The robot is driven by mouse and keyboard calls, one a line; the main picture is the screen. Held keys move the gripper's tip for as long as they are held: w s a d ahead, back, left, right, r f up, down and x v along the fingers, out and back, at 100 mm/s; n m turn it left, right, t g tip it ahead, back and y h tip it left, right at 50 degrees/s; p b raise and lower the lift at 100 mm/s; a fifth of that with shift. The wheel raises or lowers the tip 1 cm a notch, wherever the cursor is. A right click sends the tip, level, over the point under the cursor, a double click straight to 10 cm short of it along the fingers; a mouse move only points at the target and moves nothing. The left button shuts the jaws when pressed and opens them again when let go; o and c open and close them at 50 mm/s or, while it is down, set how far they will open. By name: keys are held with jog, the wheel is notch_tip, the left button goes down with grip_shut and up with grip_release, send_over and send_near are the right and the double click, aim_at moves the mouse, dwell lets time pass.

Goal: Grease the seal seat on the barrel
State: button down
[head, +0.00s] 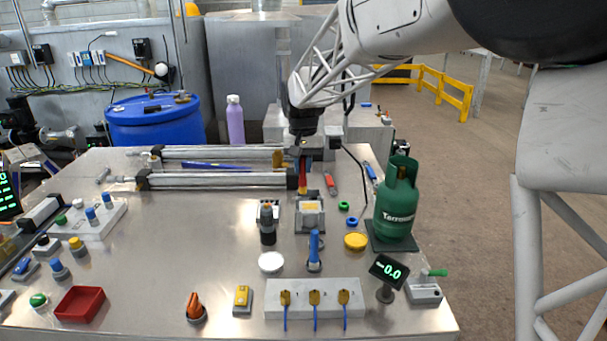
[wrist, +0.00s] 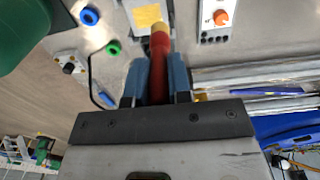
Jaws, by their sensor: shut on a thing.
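My gripper (head: 303,160) is shut on a red tool with a yellow end (head: 303,180), which hangs down beside the right end of the near barrel (head: 220,180). In the wrist view the red tool (wrist: 159,68) stands between the blue fingers of my gripper (wrist: 160,85). Its yellow end shows near a grey block with a yellow pad (wrist: 148,15); I cannot tell whether they touch. That block (head: 310,215) also stands in front of my gripper in the head view. The seal seat cannot be made out clearly. A green ring (head: 344,206) and a blue ring (head: 352,222) lie to the right.
A second cylinder (head: 220,153) lies behind the near barrel. A green gas bottle (head: 396,205) stands at the right. A black-and-orange knob device (head: 267,222), a blue upright handle (head: 314,248) and a yellow disc (head: 355,241) stand in front. A red tray (head: 80,304) is front left.

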jog(key=shift+r, duration=1.55)
